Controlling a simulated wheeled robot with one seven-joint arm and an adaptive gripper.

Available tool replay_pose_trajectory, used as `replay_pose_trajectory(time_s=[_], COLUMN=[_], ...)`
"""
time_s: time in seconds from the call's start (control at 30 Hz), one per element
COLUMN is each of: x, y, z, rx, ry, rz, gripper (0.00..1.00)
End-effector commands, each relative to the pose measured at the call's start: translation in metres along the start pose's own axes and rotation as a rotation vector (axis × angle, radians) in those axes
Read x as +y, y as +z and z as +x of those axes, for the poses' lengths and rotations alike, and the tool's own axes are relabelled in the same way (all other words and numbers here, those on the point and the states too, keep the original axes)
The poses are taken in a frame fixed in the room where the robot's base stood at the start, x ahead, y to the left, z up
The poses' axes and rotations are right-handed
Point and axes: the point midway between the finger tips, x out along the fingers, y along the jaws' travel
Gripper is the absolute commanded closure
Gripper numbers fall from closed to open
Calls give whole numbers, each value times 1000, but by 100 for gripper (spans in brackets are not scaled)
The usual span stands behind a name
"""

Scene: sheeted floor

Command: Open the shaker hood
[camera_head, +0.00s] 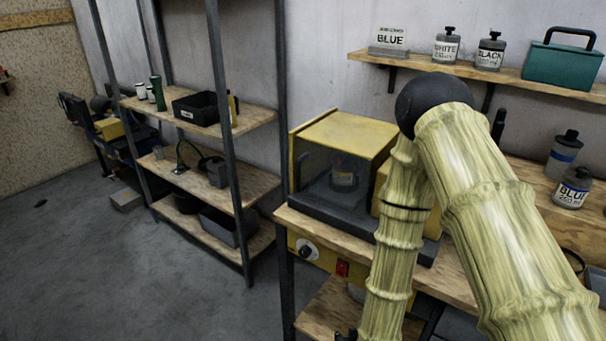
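The shaker (318,207) stands on a wooden bench at the centre, on a dark base. Its hood (350,133) has a yellow top and a dark see-through front, and it looks closed.
A yellow panel with a knob (307,249) and red switch (342,268) sits under the bench top. A shelf rack (245,190) stands left. A wall shelf (505,72) holds bottles and a green toolbox (563,64). More bottles (571,188) stand right. Floor at left is mostly clear.

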Motion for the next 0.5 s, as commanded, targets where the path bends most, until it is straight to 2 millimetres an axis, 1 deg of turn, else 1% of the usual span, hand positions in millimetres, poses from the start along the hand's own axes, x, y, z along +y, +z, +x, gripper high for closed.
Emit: replay_pose_trajectory(time_s=[0.03,0.07,0.1,0.13,0.17,0.2,0.27,0.3,0.4,0.5], x=[-17,-26,-38,-46,-55,-65,-80,-89,-109,-124], y=[-46,-70,-102,-124,-147,-175,-214,-237,-285,-318], z=[-5,-9,-16,-22,-29,-40,-58,-71,-104,-131], rx=[104,162,240,296,352,423,523,587,720,820], ry=[-4,-2,0,3,6,11,21,29,47,65], rz=[-7,-9,-13,-14,-16,-17,-18,-15,-11,-6], gripper=[66,66,66,66,66,66,66,66,66,66])
